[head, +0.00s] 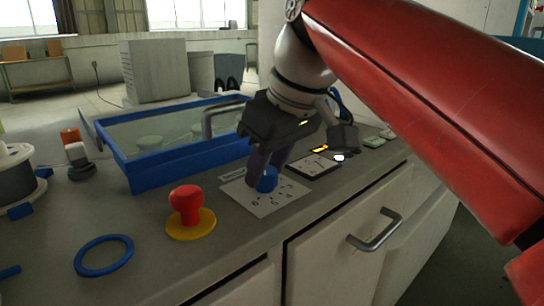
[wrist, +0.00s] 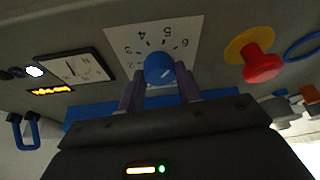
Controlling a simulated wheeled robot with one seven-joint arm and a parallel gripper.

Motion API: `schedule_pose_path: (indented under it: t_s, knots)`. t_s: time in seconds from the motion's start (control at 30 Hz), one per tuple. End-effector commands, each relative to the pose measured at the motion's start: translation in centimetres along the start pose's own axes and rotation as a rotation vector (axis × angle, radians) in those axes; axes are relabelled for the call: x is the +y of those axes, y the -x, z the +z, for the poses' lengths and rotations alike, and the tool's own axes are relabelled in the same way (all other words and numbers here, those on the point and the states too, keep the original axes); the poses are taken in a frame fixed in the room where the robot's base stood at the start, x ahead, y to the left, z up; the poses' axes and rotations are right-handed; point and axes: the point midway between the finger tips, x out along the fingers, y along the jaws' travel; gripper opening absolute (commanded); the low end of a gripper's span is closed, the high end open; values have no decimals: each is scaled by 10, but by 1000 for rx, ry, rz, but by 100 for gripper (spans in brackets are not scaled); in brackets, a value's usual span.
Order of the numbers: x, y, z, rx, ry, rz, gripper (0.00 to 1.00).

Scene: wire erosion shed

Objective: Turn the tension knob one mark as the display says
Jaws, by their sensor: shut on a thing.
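The blue tension knob (head: 267,180) stands on a white dial plate with printed numbers (head: 262,204). My gripper (head: 268,172) reaches down from above and is shut on the knob. In the wrist view the knob (wrist: 159,69) sits between the two fingertips (wrist: 160,84), with a pale pointer line on its top. The numbers 4, 5 and 6 show on the plate (wrist: 122,36) there, upside down; the fingers hide part of the scale. An amber display (wrist: 51,90) glows beside a square dial gauge (wrist: 78,68); its text is too small to read.
A red mushroom button (head: 186,203) on a yellow base stands left of the plate. A blue ring (head: 104,255) lies at the front left. A blue-framed tank (head: 170,170) with a handle is behind. A drawer handle (head: 375,232) juts from the bench front.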

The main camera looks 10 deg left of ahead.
Motion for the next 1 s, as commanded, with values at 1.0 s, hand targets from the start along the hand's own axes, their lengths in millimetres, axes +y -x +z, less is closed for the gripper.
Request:
schedule_pose_path:
  t_s: [1.0]
  knots:
    - [2,0,-1,1,290,-120,11]
